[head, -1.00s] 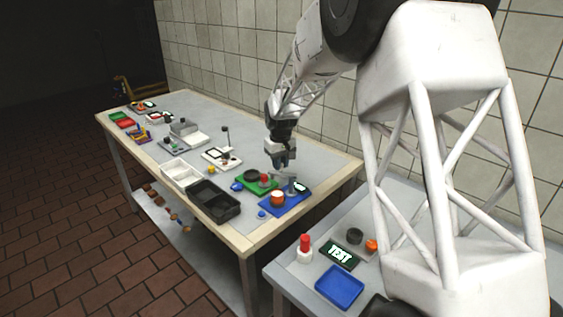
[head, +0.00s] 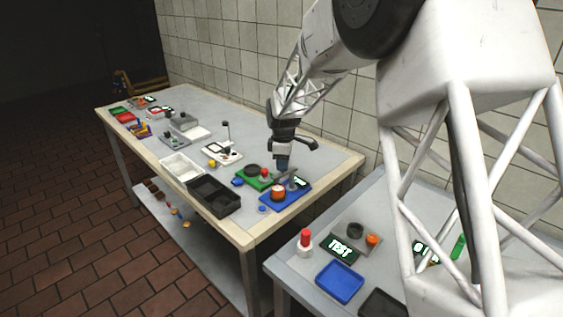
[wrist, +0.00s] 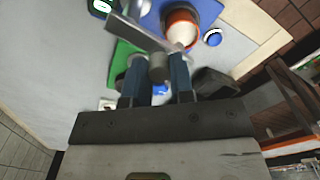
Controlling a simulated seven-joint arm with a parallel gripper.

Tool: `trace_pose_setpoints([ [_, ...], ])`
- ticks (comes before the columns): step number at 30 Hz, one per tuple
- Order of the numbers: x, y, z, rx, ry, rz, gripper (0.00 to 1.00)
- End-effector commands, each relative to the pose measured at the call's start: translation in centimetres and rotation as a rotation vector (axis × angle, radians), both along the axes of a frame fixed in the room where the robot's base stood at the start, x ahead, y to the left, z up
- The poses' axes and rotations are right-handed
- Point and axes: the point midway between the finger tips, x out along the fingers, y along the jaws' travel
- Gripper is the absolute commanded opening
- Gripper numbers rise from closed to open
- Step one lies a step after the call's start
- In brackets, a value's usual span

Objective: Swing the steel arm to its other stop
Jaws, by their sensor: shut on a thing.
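The steel arm (wrist: 145,35) is a flat grey bar with an upright round grey post (wrist: 159,68). In the wrist view it reaches across the edge of the blue board (wrist: 207,8), beside an orange cup-like part with a pale centre (wrist: 181,28). My gripper (wrist: 158,62) is shut on the grey post, one blue finger on each side. In the head view my gripper (head: 283,170) points down at the back left of the blue board (head: 297,198). The bar is small there and partly hidden by my gripper.
A green board (head: 254,180) with a red button lies directly left of the blue board. A black tray (head: 213,196) and a white tray (head: 180,168) stand along the front edge. A small blue button (head: 262,209) sits at the front. The tiled wall is behind the table.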

Motion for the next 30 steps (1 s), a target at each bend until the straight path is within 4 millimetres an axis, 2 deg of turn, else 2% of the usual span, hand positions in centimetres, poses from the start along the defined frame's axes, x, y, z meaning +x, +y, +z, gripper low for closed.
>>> trace_pose_setpoints([
  [10,-0.46,-0.38,0.02,0.000,0.000,0.150,0.00],
  [24,-0.53,-0.47,0.02,0.000,0.001,0.167,0.00],
  [25,-0.53,-0.47,0.02,0.000,0.001,0.167,0.25],
  [30,-0.51,-0.46,0.02,0.000,0.001,0.166,0.48],
])
